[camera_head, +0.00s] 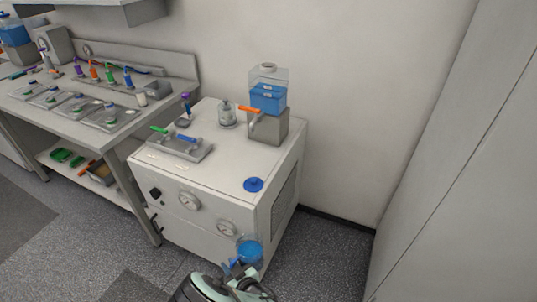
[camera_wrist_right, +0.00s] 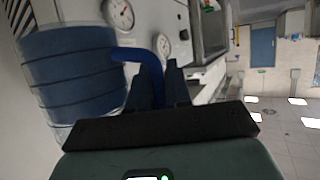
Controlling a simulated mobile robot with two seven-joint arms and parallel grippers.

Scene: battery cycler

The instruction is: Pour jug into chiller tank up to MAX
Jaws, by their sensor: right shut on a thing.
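My right gripper (camera_head: 238,272) is shut on the blue handle (camera_wrist_right: 158,62) of a clear jug (camera_head: 250,250) with blue liquid in it. The jug is beside the front of a white cabinet (camera_head: 205,205), below its top. In the right wrist view the jug (camera_wrist_right: 70,75) fills the left side, and the fingers (camera_wrist_right: 165,85) close on its handle. A clear tank (camera_head: 268,76) partly filled with blue liquid stands on a grey block at the back of the cabinet top. Its small marks are unreadable. My left gripper is not in view.
A round blue cap (camera_head: 253,184) lies on the cabinet's front right top. A glass vessel (camera_head: 227,113), an orange valve handle (camera_head: 250,109) and a tray with green and blue handles (camera_head: 180,146) are behind. A bench (camera_head: 75,130) stands left; a wall panel (camera_head: 455,150) rises right.

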